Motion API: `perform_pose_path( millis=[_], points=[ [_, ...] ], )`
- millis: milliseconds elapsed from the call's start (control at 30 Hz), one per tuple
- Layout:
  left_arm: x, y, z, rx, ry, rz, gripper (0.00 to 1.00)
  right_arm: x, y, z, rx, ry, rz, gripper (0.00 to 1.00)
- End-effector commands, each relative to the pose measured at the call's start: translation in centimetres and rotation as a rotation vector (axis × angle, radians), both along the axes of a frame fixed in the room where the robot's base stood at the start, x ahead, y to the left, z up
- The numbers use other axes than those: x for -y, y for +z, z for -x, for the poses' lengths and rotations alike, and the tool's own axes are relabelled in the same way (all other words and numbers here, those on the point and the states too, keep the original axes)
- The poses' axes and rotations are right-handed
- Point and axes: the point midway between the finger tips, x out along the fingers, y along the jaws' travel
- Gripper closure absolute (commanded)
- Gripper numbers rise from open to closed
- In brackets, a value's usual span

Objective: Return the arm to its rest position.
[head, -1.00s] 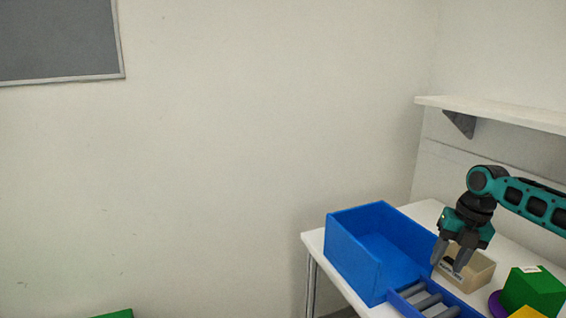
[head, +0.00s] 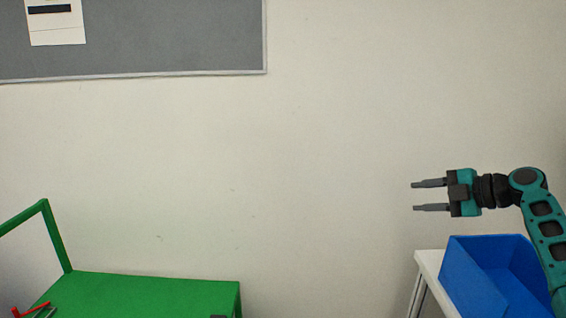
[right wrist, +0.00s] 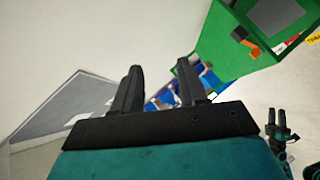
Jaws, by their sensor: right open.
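My right gripper (head: 416,197) is open and empty. It is held in the air in front of the pale wall, above and left of a blue bin. Its two fingers point left in the head view, apart from each other and touching nothing. In the right wrist view its two dark fingers (right wrist: 159,68) are spread with nothing gripped between them. A small dark and teal gripper, apparently my left one (right wrist: 277,116), shows at the right of the right wrist view. It is too small to judge its jaws.
The blue bin (head: 475,280) stands on a white table (head: 428,265) at lower right. A green table (head: 160,290) with a green upright frame stands at lower left, with a red item (head: 35,307) at its edge. A grey board (head: 190,40) hangs on the wall. The middle is clear.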

Motion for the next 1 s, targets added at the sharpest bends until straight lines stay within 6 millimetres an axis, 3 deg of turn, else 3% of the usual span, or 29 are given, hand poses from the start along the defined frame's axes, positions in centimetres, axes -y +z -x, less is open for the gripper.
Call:
perform_pose_path(
  millis=[300,467,600,800,1000],
  points=[
    [0.1,0.1,-0.1,0.002,-0.001,0.001,0.57,8.2,-1.4,-4.2,-0.205,-0.658,-0.179,0.58],
    [0.1,0.1,-0.2,0.005,-0.002,0.001,0.57,12.9,-0.3,-5.4,-0.169,-0.975,-0.356,0.58],
    [0.2,0.2,-0.3,0.007,-0.003,0.002,0.57,16.3,1.8,-5.8,-0.067,-1.17,-0.543,0.58],
    [0.2,0.2,-0.3,0.006,-0.004,0.003,0.57,19.0,5.0,-5.8,0.098,-1.277,-0.783,0.58],
    [0.2,0.2,-0.3,0.006,-0.004,0.003,0.57,19.9,7.8,-5.6,0.225,-1.266,-0.969,0.58]
  ],
)
